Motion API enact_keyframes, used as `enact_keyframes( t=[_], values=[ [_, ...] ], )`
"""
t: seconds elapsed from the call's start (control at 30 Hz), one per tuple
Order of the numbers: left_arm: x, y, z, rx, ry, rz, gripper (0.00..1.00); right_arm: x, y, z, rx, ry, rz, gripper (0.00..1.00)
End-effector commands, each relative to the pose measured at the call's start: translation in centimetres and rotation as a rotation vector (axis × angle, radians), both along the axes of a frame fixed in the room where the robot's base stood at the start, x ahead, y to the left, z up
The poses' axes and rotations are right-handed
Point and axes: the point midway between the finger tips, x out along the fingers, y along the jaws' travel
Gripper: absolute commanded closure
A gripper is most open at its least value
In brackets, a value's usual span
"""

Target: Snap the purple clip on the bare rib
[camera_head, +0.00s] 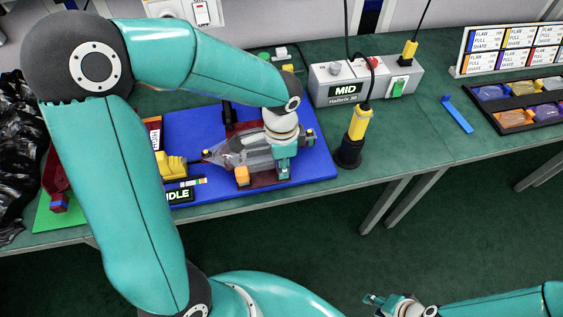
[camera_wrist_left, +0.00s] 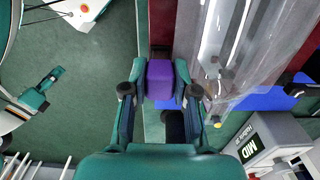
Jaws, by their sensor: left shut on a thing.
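The purple clip (camera_wrist_left: 160,80) is between the fingertips of my left gripper (camera_wrist_left: 160,88) in the left wrist view. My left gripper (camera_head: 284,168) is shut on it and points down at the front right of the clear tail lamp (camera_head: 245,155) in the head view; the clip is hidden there. The lamp lies on a dark red base (camera_head: 262,181). An orange clip (camera_head: 242,175) sits at its front edge. The dark red strip (camera_wrist_left: 161,25) is just beyond the clip; I cannot tell whether they touch. My right gripper (camera_head: 376,303) appears open and empty, low in front of the bench.
A blue mat (camera_head: 320,165) lies under the lamp. A grey MID box (camera_head: 345,82) and a yellow-and-black tool (camera_head: 355,135) stand to the right. A black tray (camera_head: 520,118) holds coloured pieces. A blue strip (camera_head: 458,114) lies left of it. The bench's front edge is close.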

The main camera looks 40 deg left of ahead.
Motion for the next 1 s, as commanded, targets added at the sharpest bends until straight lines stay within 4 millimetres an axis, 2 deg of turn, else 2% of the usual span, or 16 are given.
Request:
enact_keyframes(
  t=[0.23, 0.27, 0.4, 0.77, 0.87, 1.0],
  values=[
    [-0.2, 0.1, -0.1, 0.002, 0.006, -0.001, 1.0, 0.0, 0.0, 0.0, 0.0, 0.0, 0.0, 0.6],
    [-0.2, 0.1, -0.1, 0.002, 0.006, -0.001, 0.67, 0.0, 0.0, 0.0, 0.0, 0.0, 0.0, 0.6],
    [-0.1, 0.0, -0.1, 0.002, 0.005, -0.001, 0.44, 0.0, 0.0, 0.0, 0.0, 0.0, 0.0, 0.6],
    [0.0, 0.0, 0.1, 0.001, 0.002, 0.0, 0.43, 0.0, 0.0, 0.0, 0.0, 0.0, 0.0, 0.6],
    [0.0, 0.0, 0.8, 0.001, 0.0, -0.001, 0.43, 0.0, 0.0, 0.0, 0.0, 0.0, 0.0, 0.6],
    [0.1, 0.0, 2.9, 0.001, -0.002, 0.001, 0.43, 0.0, 0.0, 0.0, 0.0, 0.0, 0.0, 0.6]
  ],
)
